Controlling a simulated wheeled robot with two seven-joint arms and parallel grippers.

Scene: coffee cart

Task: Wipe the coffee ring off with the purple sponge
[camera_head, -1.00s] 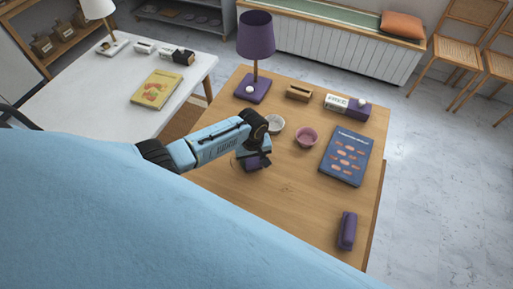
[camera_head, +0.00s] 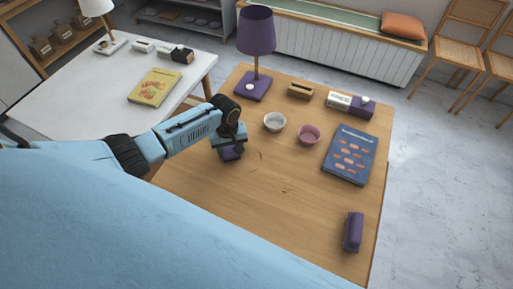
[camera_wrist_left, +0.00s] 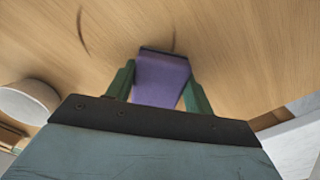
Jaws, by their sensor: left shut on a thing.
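My left gripper (camera_head: 229,148) is shut on the purple sponge (camera_head: 231,154), low over the wooden table at its left side. In the left wrist view the purple sponge (camera_wrist_left: 162,80) sits between the two green fingers (camera_wrist_left: 160,90), its far end dark. Whether it touches the wood is hard to tell. The coffee ring (camera_head: 260,157) shows as a faint brown arc just right of the sponge. In the left wrist view a dark arc of the ring (camera_wrist_left: 82,32) lies left of the sponge, and a fainter one is near its tip. My right gripper is not in view.
A white bowl (camera_head: 274,122) and a pink bowl (camera_head: 309,134) stand behind the ring. A purple lamp (camera_head: 257,32), blue book (camera_head: 350,155) and long purple object (camera_head: 353,232) are on the wooden table (camera_head: 250,195). Its front middle is mostly clear, with a small dark mark (camera_head: 287,190).

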